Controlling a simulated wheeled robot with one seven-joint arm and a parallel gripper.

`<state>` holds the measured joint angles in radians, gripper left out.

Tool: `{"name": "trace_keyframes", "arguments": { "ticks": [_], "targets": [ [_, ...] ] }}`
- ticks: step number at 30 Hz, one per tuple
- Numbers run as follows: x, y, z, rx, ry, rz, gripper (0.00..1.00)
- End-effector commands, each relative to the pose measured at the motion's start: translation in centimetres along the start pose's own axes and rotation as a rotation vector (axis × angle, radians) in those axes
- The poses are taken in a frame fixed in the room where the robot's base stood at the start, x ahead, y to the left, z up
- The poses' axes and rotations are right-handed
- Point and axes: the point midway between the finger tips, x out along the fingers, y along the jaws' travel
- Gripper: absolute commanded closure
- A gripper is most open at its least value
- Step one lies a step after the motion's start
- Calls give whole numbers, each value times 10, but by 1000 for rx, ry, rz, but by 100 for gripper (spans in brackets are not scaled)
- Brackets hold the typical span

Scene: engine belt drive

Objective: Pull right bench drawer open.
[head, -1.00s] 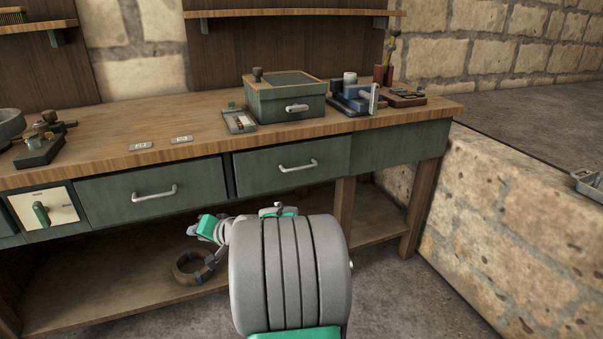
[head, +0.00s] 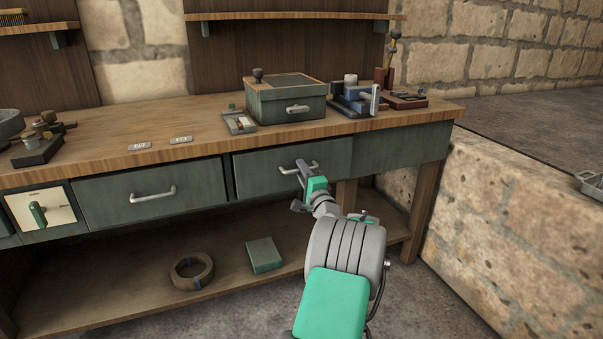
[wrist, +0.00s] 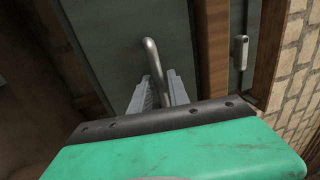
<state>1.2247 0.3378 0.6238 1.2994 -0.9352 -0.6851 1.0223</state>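The right bench drawer (head: 262,172) is a green front with a pale metal bar handle (head: 286,171). It looks closed, flush with the bench front. My gripper (head: 305,170) is at this handle and hides part of it in the head view. In the wrist view, the handle (wrist: 152,58) runs between the two grey fingers of my gripper (wrist: 160,82). The fingers look spread, one on each side of the bar, with narrow gaps. The drawer front (wrist: 110,40) lies just beyond the fingertips.
The left drawer (head: 100,192) is closed, with a similar handle. A green box (head: 270,105) and a blue vice-like tool (head: 350,95) stand on the bench top above. A ring (head: 190,272) and a green block (head: 264,256) lie on the lower shelf. A stone wall (head: 500,220) is at the right.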

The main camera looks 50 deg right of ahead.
Motion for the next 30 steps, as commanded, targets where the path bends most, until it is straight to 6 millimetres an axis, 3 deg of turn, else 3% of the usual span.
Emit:
{"name": "trace_keyframes", "arguments": {
  "ticks": [5,12,30],
  "targets": [
    [0,0,0,0,0,0,80],
    [0,0,0,-1,-1,0,100],
    [0,0,1,0,-1,1,100]
  ]
}}
